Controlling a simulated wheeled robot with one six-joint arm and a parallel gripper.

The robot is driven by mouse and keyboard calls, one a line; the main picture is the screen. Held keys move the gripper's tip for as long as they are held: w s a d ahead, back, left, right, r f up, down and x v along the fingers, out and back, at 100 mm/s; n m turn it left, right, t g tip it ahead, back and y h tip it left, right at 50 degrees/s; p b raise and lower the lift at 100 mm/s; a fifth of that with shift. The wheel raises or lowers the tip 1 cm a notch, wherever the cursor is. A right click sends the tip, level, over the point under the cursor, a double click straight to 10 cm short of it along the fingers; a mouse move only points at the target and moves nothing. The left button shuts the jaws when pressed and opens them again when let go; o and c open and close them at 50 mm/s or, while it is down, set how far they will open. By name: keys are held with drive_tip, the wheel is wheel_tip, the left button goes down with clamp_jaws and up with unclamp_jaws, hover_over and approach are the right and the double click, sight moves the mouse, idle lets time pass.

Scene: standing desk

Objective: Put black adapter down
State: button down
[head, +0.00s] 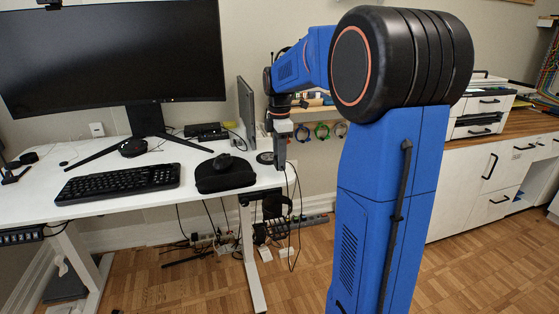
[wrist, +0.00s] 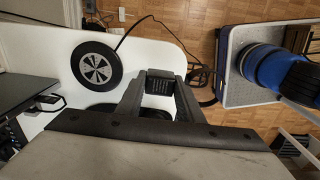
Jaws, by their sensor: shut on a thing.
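My gripper (head: 281,158) points down over the right end of the white desk (head: 120,190). In the wrist view, my gripper (wrist: 158,92) is shut on the black adapter (wrist: 159,84), a small dark block between the fingertips. White desktop (wrist: 150,48) shows around it, close to the desk's edge. Whether the adapter touches the desktop cannot be told. In the head view the adapter cannot be made out behind the fingers. A thin black cable (wrist: 148,17) curves from the desk past the adapter and over the edge.
A round black disc with a silver centre (wrist: 96,66) lies left of my gripper; it also shows in the head view (head: 265,158). Cables hang below the desk.

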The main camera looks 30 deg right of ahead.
drive_tip(key=shift+f, duration=0.25)
drive_tip(key=shift+f, duration=0.45)
drive_tip(key=c, duration=1.2)
unclamp_jaws()
drive_tip(key=shift+r, duration=0.1)
wheel_tip(320, 180, up, 13)
drive_tip(key=shift+f, duration=0.1)
drive_tip(key=s+a+f+m+t, duration=0.1)
drive_tip(key=s+a+f+m, duration=0.4)
drive_tip(key=s, duration=0.5)
drive_tip(key=s+a+f+m+t, duration=0.2)
drive_tip(key=s+a+f+m, duration=0.3)
drive_tip(key=s, duration=0.5)
drive_tip(key=s+a+f+m+t, duration=0.1)
drive_tip(key=s+a+f+m, duration=0.3)
drive_tip(key=s, duration=0.6)
drive_tip(key=shift+s+a+f+m+t, duration=0.1)
drive_tip(key=shift+a+f+m+t, duration=0.3)
drive_tip(key=shift+a+f, duration=0.7)
